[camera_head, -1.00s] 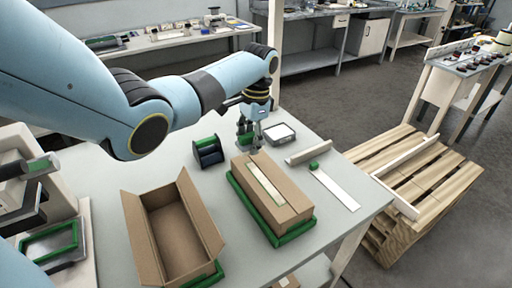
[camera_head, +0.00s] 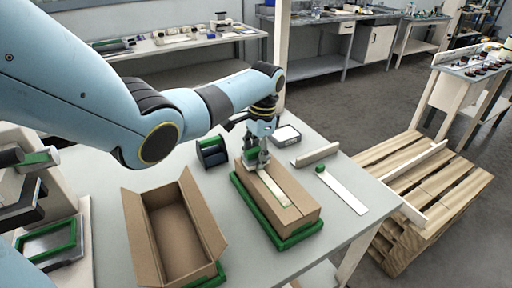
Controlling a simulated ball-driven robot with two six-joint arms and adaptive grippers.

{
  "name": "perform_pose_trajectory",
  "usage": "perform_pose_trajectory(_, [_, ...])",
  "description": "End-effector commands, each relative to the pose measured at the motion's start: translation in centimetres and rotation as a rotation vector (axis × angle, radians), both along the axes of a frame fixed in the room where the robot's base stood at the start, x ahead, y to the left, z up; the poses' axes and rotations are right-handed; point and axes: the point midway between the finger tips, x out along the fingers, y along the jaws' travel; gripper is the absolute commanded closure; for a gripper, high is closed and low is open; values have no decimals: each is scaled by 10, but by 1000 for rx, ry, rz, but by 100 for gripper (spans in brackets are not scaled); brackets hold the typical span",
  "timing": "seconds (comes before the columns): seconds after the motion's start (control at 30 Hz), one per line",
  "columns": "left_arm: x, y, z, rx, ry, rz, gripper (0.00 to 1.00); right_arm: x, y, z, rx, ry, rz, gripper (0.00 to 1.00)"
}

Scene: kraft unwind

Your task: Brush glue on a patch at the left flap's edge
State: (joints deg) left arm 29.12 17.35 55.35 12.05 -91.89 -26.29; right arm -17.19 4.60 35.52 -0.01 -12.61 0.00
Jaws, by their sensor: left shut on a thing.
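My left gripper (camera_head: 256,160) points down at the far end of the closed cardboard box (camera_head: 293,190). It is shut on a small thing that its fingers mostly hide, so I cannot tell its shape. A pale strip (camera_head: 272,185) lies along the top of this box, and the fingertips are at its far end. I cannot tell if they touch it. An open cardboard box (camera_head: 177,235) stands to the left with its flaps up and its inside empty. No glue shows clearly. My right gripper is not in view.
The closed box sits in a green frame (camera_head: 283,241). A dark dispenser with green (camera_head: 212,151), a white-topped square thing (camera_head: 283,135), a pale bar (camera_head: 315,155) and a white strip (camera_head: 345,192) lie on the grey table (camera_head: 245,262). A wooden pallet (camera_head: 440,185) stands right.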

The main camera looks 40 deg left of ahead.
Motion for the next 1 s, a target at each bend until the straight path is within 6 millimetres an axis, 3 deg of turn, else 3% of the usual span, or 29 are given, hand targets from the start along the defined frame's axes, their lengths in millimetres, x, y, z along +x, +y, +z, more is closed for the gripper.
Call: perform_pose_trajectory(1.0, [0,0,-7,0,0,0,86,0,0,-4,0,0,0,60])
